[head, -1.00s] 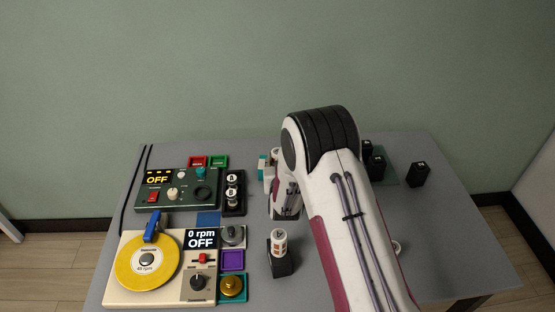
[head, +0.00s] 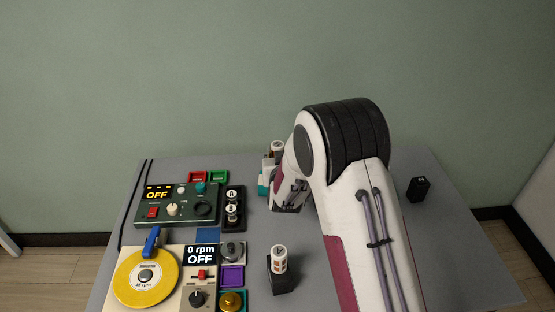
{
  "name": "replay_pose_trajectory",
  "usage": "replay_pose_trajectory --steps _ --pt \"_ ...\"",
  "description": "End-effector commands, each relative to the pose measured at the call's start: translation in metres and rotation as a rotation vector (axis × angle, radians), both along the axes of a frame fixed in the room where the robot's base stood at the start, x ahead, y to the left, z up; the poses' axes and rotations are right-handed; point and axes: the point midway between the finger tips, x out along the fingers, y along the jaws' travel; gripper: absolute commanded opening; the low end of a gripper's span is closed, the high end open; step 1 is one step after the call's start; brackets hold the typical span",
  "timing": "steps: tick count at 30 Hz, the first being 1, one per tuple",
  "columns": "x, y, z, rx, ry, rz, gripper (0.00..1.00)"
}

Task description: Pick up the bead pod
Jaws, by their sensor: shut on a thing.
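The bead pod (head: 277,147), a small white-topped cylinder with a brownish side, shows at the back middle of the table, just left of my arm. My gripper (head: 272,164) is at the pod and shut on it; its fingertips are mostly hidden and small in this view. The pod appears raised above the teal-and-white thing (head: 263,187) beside my wrist. The exact gap beneath it cannot be told.
A similar white cylinder (head: 279,259) stands on a black block (head: 283,281) in front. A turntable (head: 147,278), a green control box (head: 178,206) and a black rack (head: 233,209) fill the left. A black block (head: 419,189) stands at the right.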

Motion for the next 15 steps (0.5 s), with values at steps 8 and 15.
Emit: replay_pose_trajectory --steps 8,15 --pt "0.0 0.0001 0.0084 0.0 0.0 0.0 0.01" --pt "0.0 0.0 0.0083 0.0 -0.001 0.0 0.01"
